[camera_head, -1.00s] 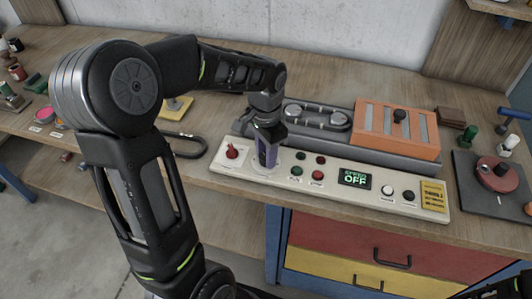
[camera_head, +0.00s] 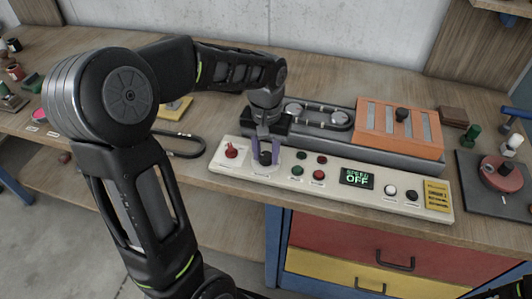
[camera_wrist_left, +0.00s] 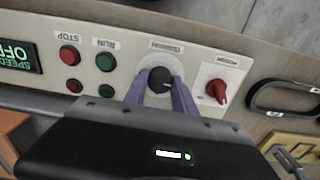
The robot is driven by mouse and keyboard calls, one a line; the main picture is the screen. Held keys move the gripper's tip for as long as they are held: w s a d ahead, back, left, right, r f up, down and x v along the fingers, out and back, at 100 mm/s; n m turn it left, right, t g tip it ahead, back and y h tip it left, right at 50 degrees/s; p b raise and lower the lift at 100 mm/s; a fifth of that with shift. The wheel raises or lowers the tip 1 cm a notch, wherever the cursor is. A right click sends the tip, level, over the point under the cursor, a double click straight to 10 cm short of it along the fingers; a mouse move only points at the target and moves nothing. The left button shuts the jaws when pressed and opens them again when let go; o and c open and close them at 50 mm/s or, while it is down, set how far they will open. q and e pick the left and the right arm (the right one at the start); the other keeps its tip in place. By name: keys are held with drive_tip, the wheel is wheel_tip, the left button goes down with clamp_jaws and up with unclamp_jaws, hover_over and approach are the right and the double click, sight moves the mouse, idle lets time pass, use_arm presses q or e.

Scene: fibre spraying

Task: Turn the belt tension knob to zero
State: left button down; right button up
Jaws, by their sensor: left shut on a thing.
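The black tension knob (camera_head: 265,158) sits on a white round dial on the cream control panel (camera_head: 229,167). In the left wrist view the knob (camera_wrist_left: 160,80) shows between two purple fingers. My left gripper (camera_head: 266,153) points down over the panel and is shut on the knob, one finger on each side. The knob's label is upside down in the wrist view, and the fingers cover part of the dial, so I cannot read its setting.
A red knob (camera_head: 231,151) stands close to the left of the tension knob. Red and green buttons (camera_head: 297,171) and a display (camera_head: 357,179) reading "SPEED OFF" are to the right. Behind the panel are the belt unit (camera_head: 318,117) and an orange slotted cover (camera_head: 398,125).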

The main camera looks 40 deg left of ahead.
sight(266, 156)
use_arm(q)
drive_tip(key=shift+n, duration=0.3)
drive_tip(key=c, duration=1)
unclamp_jaws()
drive_tip(key=shift+r, duration=0.15)
wheel_tip(266, 156, up, 8)
drive_tip(key=shift+f, duration=0.2)
drive_tip(key=shift+f, duration=0.1)
